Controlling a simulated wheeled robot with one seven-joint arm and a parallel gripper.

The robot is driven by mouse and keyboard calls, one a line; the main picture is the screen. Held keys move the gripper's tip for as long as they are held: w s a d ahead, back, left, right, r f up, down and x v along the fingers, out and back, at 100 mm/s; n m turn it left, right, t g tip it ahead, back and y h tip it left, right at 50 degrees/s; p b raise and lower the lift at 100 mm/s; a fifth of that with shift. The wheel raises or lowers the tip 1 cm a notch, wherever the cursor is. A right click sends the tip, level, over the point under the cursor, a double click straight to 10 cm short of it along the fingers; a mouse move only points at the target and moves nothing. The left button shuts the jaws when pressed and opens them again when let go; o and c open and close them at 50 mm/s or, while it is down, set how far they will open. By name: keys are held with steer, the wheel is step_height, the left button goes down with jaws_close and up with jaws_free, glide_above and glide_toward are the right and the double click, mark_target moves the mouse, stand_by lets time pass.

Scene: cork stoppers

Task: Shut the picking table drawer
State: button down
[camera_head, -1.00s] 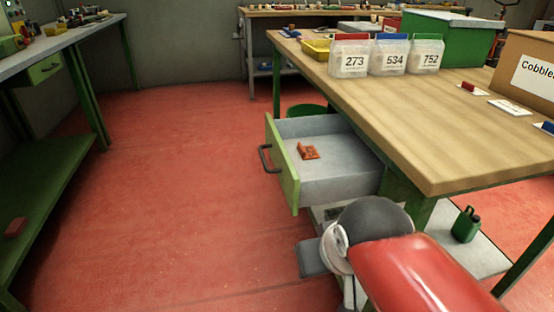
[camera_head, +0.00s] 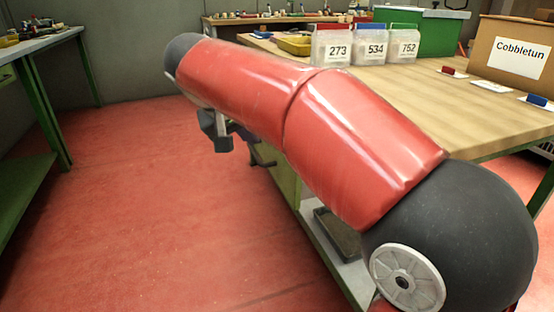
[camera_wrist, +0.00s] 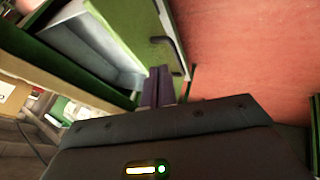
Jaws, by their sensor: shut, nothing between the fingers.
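The picking table (camera_head: 470,110) stands at the right in the head view. Its drawer (camera_wrist: 90,45) is open in the wrist view, with its grey inside showing. The drawer's green front (camera_wrist: 135,30) carries a dark bar handle (camera_wrist: 182,58). In the head view my arm hides most of the drawer; a strip of green front (camera_head: 285,182) shows below the arm. My gripper (camera_wrist: 160,86) is shut and empty. Its fingertips are close to the front's edge, near the handle; I cannot tell whether they touch.
Three numbered bins (camera_head: 375,46), a yellow tray (camera_head: 294,44), a green box (camera_head: 425,30) and a cardboard box (camera_head: 515,55) stand on the tabletop. A green-legged bench (camera_head: 45,45) stands at the left. The red floor (camera_head: 150,200) between is clear.

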steer(key=w+b+x, duration=0.1)
steer(key=x, duration=0.9)
steer(key=shift+a, duration=0.25)
steer(key=shift+w, duration=0.1)
steer(key=w+d, duration=0.1)
steer(key=d, duration=0.4)
steer(key=w+d, duration=0.1)
steer(key=d, duration=0.4)
steer(key=w+d+p, duration=0.1)
steer(key=w+d, duration=0.1)
steer(key=d, duration=0.3)
steer(key=shift+w+d, duration=0.15)
steer(key=shift+d, duration=0.2)
steer(key=shift+r, duration=0.2)
